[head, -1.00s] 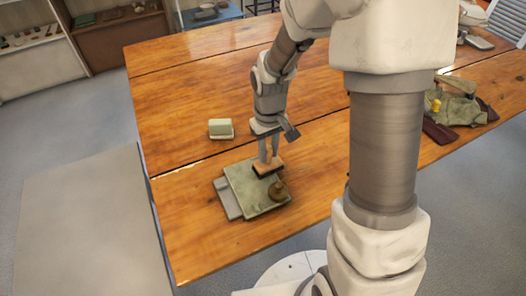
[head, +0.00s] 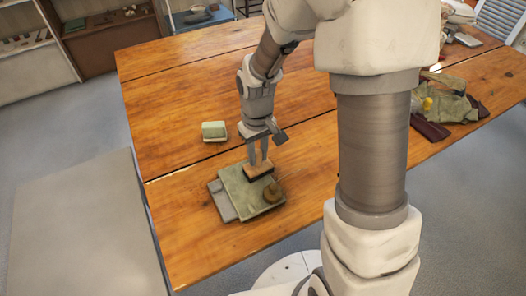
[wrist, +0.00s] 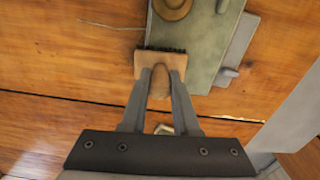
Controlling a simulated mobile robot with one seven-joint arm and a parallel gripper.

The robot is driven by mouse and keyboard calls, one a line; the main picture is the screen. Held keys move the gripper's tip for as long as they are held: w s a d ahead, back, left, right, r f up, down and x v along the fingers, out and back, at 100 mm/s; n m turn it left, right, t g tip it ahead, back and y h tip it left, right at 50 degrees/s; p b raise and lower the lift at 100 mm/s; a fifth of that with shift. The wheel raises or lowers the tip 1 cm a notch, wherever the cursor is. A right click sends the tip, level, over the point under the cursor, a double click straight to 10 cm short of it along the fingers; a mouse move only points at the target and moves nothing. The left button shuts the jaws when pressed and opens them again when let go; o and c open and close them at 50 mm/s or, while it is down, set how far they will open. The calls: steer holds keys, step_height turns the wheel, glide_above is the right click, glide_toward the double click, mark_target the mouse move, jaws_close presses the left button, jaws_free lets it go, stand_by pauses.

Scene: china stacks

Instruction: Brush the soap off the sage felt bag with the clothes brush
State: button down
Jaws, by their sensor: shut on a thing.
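The sage felt bag (head: 237,185) lies flat on the wooden table, partly over a grey slab (head: 222,205). It also shows in the wrist view (wrist: 200,60). My gripper (head: 258,160) is shut on the wooden clothes brush (head: 259,168), at the bag's far right edge. In the wrist view the fingers (wrist: 160,80) grip the brush's handle, and its dark bristles (wrist: 160,49) show along one side. The brush overlaps the bag's edge there; I cannot tell whether the bristles touch the felt. I cannot make out soap on the bag.
A round brown knob-like object (head: 272,192) sits on the bag's right side. A pale green block (head: 214,129) on a white dish stands behind the bag. A green cloth heap (head: 450,105) lies far right.

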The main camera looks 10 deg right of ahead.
steer(key=shift+s+a, duration=0.15)
steer(key=shift+a, duration=0.2)
steer(key=shift+a, duration=0.1)
steer(key=shift+s+a, duration=0.15)
steer(key=shift+a, duration=0.4)
steer(key=shift+s+a, duration=0.15)
steer(key=shift+a, duration=0.4)
steer(key=shift+a, duration=0.1)
steer(key=shift+s+a, duration=0.2)
steer(key=shift+a, duration=0.35)
steer(key=shift+s+a, duration=0.15)
steer(key=shift+a, duration=0.4)
step_height(320, 180, up, 6)
steer(key=p, duration=0.4)
